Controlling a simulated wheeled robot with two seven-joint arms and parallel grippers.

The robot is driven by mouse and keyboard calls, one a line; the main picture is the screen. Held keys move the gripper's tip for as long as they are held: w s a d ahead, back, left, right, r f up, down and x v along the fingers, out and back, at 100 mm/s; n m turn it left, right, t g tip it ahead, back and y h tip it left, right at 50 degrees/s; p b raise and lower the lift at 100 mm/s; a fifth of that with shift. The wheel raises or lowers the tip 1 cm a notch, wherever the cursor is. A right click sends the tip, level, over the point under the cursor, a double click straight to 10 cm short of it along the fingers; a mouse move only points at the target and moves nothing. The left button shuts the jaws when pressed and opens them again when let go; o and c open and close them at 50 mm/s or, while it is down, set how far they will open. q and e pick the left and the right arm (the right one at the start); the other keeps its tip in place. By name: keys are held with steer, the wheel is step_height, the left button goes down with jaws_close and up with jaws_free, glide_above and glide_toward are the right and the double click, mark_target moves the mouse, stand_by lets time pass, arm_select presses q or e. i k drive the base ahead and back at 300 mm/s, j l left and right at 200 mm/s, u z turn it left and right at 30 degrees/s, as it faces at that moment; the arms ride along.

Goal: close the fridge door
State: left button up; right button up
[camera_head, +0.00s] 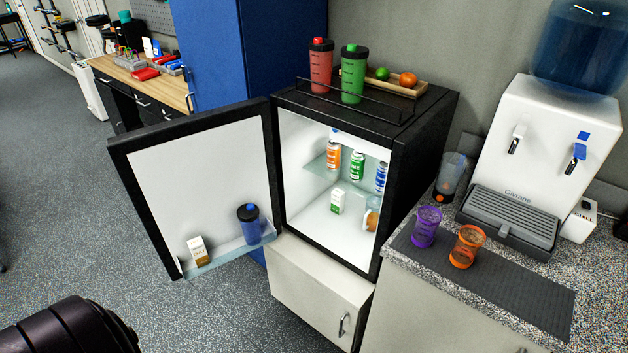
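The small black fridge (425,150) stands on a pale cabinet (312,288) in the middle of the view. Its door (195,170) is wide open, swung out to the left, with its white inner side facing me. The door's shelf (228,254) holds a blue shaker bottle (248,224) and a small white and brown carton (199,250). Inside the fridge are several bottles, a small white and green carton (337,201) and an orange-ended container (371,219). A dark, rounded part of mine shows at the bottom left, apart from the door. Neither gripper can be made out.
Red (320,68) and green (353,76) bottles and a wooden tray (423,90) with fruit stand on the fridge. A counter (400,262) at right holds purple and orange cups and a water dispenser (545,140). Grey floor (60,200) left of the door is clear.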

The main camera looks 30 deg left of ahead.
mark_target(186, 179)
steer(key=j+z, duration=0.3)
steer(key=j, duration=0.15)
steer(key=j+z, duration=0.3)
steer(key=j, duration=0.15)
steer(key=k+j+z, duration=0.15)
steer(key=j+z, duration=0.15)
steer(key=j, duration=0.15)
steer(key=k+j+z, duration=0.15)
steer(key=j+z, duration=0.15)
steer(key=k+j, duration=0.15)
steer(key=j, duration=0.25)
steer(key=k+j, duration=0.15)
steer(key=j, duration=0.2)
steer(key=k+j, duration=0.15)
steer(key=j, duration=0.25)
steer(key=k+j, duration=0.15)
steer(key=j, duration=0.2)
steer(key=k+j, duration=0.15)
steer(key=j, duration=0.25)
steer(key=k+j, duration=0.15)
steer(key=j, duration=0.2)
steer(key=k+j, duration=0.15)
steer(key=j, duration=0.25)
steer(key=k+j, duration=0.15)
steer(key=j, duration=0.2)
